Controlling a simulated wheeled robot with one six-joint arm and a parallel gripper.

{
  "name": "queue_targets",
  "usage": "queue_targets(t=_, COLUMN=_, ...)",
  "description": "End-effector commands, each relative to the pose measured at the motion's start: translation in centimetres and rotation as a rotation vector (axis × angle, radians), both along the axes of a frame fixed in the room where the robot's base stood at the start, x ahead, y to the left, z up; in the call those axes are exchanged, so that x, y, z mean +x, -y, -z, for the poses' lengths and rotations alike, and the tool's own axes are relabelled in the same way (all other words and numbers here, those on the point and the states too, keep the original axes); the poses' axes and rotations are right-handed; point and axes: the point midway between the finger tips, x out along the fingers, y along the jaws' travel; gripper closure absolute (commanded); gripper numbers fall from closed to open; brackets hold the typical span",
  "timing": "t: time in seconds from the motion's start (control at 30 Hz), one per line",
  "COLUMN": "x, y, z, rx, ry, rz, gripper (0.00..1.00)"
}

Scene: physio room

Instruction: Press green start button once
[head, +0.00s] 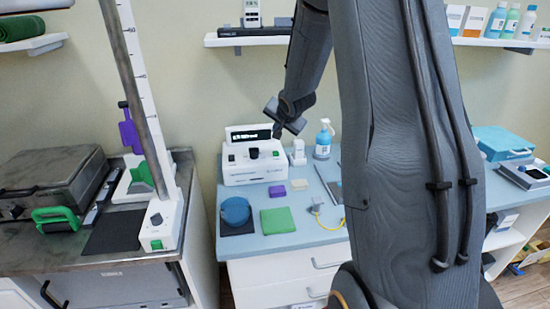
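A white device (240,167) with a dark display and a black knob (254,153) stands at the back of the blue-topped counter. Another small green button-like patch (156,244) shows on the white base of the tall measuring column at left. My gripper (277,131) hangs at the right end of the device's display, pointing down. Its fingertips are small and dark, so I cannot tell their opening or whether they touch the device.
A blue round object (235,211), a green cloth (277,221) and a purple block (277,191) lie before the device. A spray bottle (323,141) stands to its right. My arm hides the counter's middle right. A wall shelf (235,40) is above.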

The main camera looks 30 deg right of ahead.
Motion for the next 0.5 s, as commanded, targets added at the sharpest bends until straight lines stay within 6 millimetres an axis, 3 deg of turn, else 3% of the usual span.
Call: queue_targets(t=0.5, x=0.1, y=0.0, z=5.3, rx=0.0, ry=0.0, rz=0.0, gripper=1.0)
